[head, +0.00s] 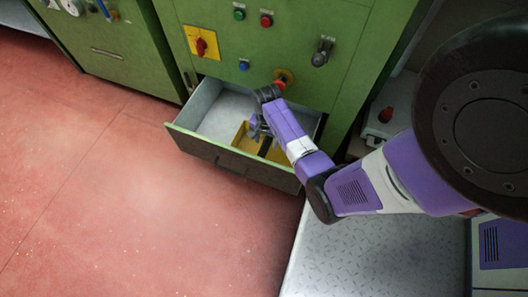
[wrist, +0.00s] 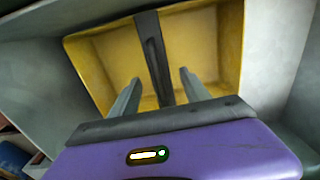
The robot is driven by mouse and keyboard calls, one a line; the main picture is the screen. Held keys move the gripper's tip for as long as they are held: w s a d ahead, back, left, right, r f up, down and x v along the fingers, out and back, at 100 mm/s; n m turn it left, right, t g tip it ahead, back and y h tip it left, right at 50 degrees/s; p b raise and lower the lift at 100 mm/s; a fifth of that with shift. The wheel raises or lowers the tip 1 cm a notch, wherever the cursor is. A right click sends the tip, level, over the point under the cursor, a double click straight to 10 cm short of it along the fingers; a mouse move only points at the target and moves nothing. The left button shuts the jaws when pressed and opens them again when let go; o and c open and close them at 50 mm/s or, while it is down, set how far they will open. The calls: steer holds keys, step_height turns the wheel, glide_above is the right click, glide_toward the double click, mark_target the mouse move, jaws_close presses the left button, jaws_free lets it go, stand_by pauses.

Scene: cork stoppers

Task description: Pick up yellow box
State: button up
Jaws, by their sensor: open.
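The yellow box (head: 239,137) is an open-topped box inside the pulled-out drawer (head: 185,134) of the green cabinet. A dark bar or handle runs across its middle. In the wrist view the yellow box (wrist: 99,50) fills the upper middle, with the dark bar (wrist: 153,55) running between my fingers. My gripper (head: 262,128) is inside the drawer over the box. In the wrist view my gripper (wrist: 158,85) is open, one finger on each side of the bar, with visible gaps. Part of the box is hidden by my arm in the head view.
The drawer's grey walls (wrist: 40,85) stand close around the box. The green cabinet (head: 270,45) has a yellow-backed red switch (head: 202,42) and several knobs above the drawer. The red floor (head: 120,200) at left is clear. A grey patterned surface (head: 370,255) lies at lower right.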

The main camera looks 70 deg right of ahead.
mark_target(266, 148)
step_height(266, 148, down, 7)
steer(key=b, duration=0.4)
steer(key=shift+r, duration=0.25)
jaws_close()
